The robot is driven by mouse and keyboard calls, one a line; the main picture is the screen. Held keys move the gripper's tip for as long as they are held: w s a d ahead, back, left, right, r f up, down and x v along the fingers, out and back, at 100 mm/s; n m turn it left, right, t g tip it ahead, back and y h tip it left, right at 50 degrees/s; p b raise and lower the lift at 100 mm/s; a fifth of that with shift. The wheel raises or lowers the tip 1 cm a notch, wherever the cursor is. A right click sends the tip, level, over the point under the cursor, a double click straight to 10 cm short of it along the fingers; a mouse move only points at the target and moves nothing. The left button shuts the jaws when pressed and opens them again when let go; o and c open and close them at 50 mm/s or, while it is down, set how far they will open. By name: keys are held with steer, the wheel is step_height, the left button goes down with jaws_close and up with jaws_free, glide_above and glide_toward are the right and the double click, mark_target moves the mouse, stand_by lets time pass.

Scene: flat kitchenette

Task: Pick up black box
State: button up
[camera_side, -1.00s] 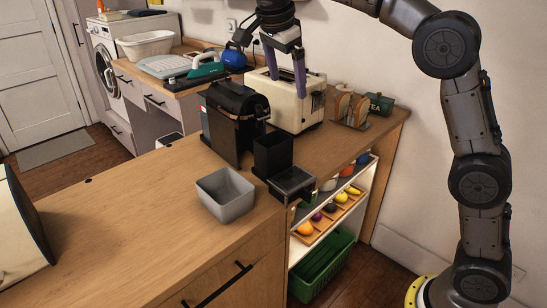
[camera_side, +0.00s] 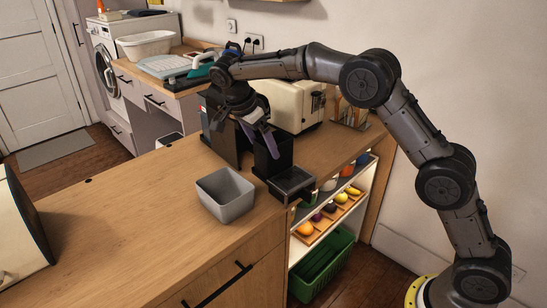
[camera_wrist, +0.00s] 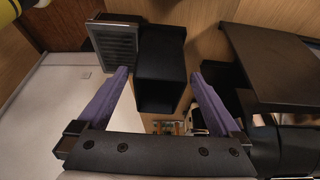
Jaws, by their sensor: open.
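The black box (camera_side: 281,158) is a tall, open-topped container standing upright on the wooden counter, between the coffee machine and a low black tray unit. In the wrist view the black box (camera_wrist: 160,60) lies between the two purple fingers, with visible gaps on both sides. My gripper (camera_side: 258,143) is open and points down at the box from above. In the side view its fingers overlap the box's upper part, so I cannot tell how far down they reach. The wrist view also shows my gripper (camera_wrist: 159,75) empty.
The black coffee machine (camera_side: 221,138) stands close on the left of the box. The low black tray unit (camera_side: 292,182) is close in front. A grey bin (camera_side: 226,196) and a cream toaster (camera_side: 297,104) are nearby.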

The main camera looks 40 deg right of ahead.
steer(key=shift+x, duration=2.9)
steer(key=shift+a, duration=0.1)
steer(key=c, duration=1.3)
steer(key=shift+o, duration=0.2)
